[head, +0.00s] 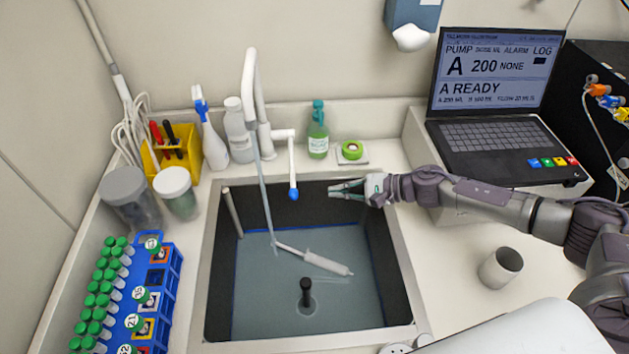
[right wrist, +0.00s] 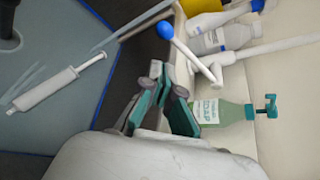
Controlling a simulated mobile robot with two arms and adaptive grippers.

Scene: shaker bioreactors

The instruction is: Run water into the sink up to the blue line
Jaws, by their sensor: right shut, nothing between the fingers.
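The sink (head: 405,270) has dark walls and a pale rim. Greyish-blue water (head: 265,300) lies in it. A blue line (head: 320,225) runs along the walls right at the water's edge; I cannot tell exactly how the level compares. The white tap (head: 250,75) stands behind the sink, and a thin stream (head: 265,195) falls from it into the water. Its white lever (head: 291,160) ends in a blue tip (head: 293,193), also in the right wrist view (right wrist: 166,30). My right gripper (head: 332,190) is shut and empty, right of the blue tip and apart from it. My left gripper is out of view.
A syringe (head: 325,263) and an upright black post (head: 306,290) are in the sink. A laptop (head: 495,130) and steel cup (head: 500,268) are at right, a blue tube rack (head: 165,310) at left.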

